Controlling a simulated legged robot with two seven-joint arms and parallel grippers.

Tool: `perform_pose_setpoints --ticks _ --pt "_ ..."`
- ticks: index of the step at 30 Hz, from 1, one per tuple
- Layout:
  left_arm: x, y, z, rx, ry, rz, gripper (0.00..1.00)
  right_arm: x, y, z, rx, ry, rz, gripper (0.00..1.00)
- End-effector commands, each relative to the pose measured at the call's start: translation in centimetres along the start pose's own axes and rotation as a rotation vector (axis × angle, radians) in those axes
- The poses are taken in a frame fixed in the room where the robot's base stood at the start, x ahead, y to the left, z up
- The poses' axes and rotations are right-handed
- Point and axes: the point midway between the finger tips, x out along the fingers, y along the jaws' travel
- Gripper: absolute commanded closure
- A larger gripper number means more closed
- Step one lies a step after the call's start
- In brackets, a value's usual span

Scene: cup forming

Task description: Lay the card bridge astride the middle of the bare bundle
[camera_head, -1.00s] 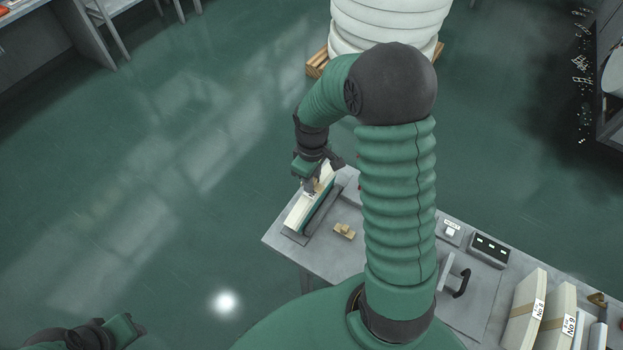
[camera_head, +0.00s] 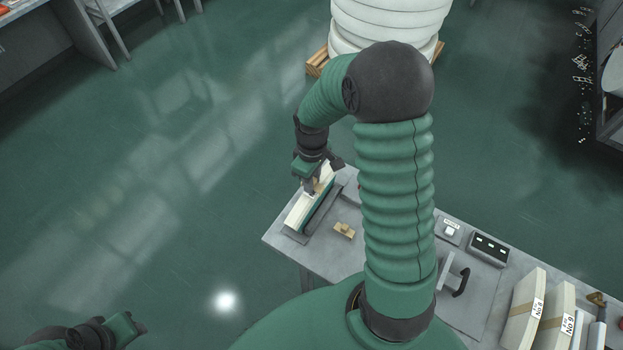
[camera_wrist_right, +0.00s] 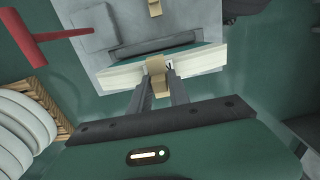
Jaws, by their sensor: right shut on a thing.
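The bare bundle (camera_head: 298,213) is a long cream block in a dark grey holder with a green inner side, at the table's far left corner. It also shows in the wrist view (camera_wrist_right: 204,63). My right gripper (camera_head: 313,189) is over it, pointing down. In the wrist view its fingers (camera_wrist_right: 158,75) are shut on the tan card bridge (camera_wrist_right: 155,65). The bridge lies across the bundle near mid-length, with cream showing on both sides. I cannot tell whether it rests fully on the bundle. My left gripper (camera_head: 137,325) is far away at lower left; its jaws are unclear.
A small tan piece (camera_head: 344,230) lies on the grey table (camera_head: 335,262) beside the holder. A control box (camera_head: 488,248) and labelled cream bundles (camera_head: 524,306) stand to the right. A red-handled tool (camera_wrist_right: 58,37) and white stacked rolls (camera_wrist_right: 20,120) show in the wrist view.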

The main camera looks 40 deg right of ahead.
Motion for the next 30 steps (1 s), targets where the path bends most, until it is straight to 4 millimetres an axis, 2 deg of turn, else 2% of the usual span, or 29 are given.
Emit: perform_pose_setpoints --ticks 30 --pt "0.8 0.0 0.2 0.000 0.000 0.000 0.64 1.6 0.0 0.0 0.000 -0.001 0.000 1.00"
